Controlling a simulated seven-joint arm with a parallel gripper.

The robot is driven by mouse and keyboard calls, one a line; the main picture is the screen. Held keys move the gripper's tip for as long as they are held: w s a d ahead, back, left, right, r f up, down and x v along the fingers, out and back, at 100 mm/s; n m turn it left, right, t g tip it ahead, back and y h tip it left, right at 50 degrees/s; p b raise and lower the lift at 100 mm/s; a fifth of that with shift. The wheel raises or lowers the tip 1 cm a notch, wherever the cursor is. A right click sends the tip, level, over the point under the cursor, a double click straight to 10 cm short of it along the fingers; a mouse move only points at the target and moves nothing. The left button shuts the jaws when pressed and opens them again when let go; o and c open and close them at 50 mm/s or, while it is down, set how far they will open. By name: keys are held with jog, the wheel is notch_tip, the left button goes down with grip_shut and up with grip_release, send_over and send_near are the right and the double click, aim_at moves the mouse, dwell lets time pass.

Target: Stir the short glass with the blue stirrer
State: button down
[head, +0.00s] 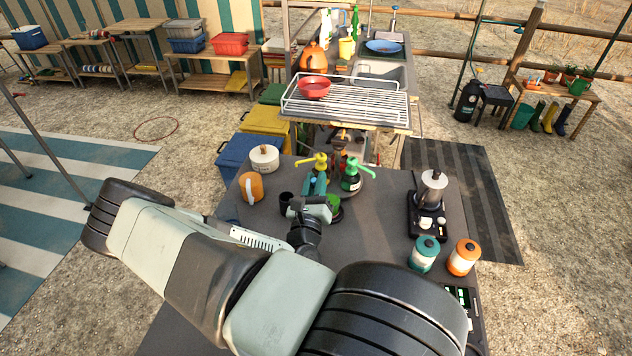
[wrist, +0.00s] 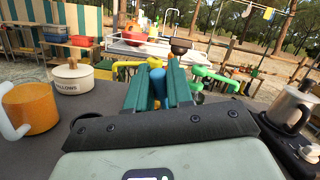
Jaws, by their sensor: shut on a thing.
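My gripper (head: 316,186) is over the dark table, with its teal fingers pointing away from the camera. In the wrist view my gripper (wrist: 160,88) is shut on a blue thing that looks like the blue stirrer (wrist: 157,81); only its rounded blue end shows between the fingers. Its lower part is hidden. I cannot make out the short glass in either view; the gripper and arm may hide it. I cannot tell whether the stirrer is inside a glass.
Yellow (head: 320,162) and green (head: 351,180) pump bottles stand just beyond my gripper. An orange mug (head: 251,188), a lidded white pot (head: 264,158) and a dark cup (head: 287,201) are at left. A moka pot (head: 433,188) and two canisters (head: 424,254) are at right. The table between is clear.

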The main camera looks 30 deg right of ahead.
jog(key=shift+r, duration=0.1)
notch_tip(320, 180, up, 6)
jog(key=a, duration=0.2)
jog(key=shift+w+a+r, duration=0.15)
jog(key=shift+w+a, duration=0.15)
jog(key=shift+w, duration=0.05)
dwell(0.3)
dwell(0.8)
